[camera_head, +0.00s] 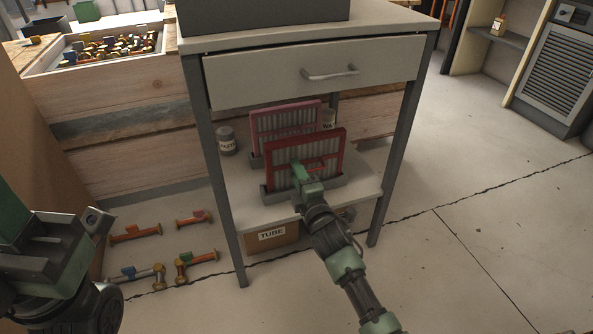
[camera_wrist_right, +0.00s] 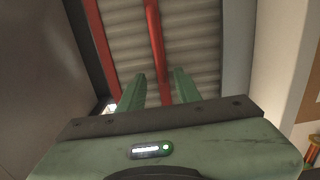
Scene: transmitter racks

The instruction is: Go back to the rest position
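My right gripper (camera_head: 298,170) reaches to the front red-framed panel (camera_head: 326,140), which stands in a grey holder on the lower shelf of the table. In the right wrist view, its two green fingers (camera_wrist_right: 159,85) are apart. A red bar (camera_wrist_right: 155,40) of the panel runs between them, with gaps at its sides; I cannot tell whether they touch it. Dark and green parts of my left arm (camera_head: 50,250) show at the left edge; its fingers cannot be made out.
A second red-framed panel (camera_head: 284,117) stands behind the first. A grey can (camera_head: 227,140) is left of them. The table drawer (camera_head: 270,78) hangs above; table legs flank my right arm. Several orange parts (camera_head: 135,233) lie on the floor. The floor at right (camera_head: 480,200) is clear.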

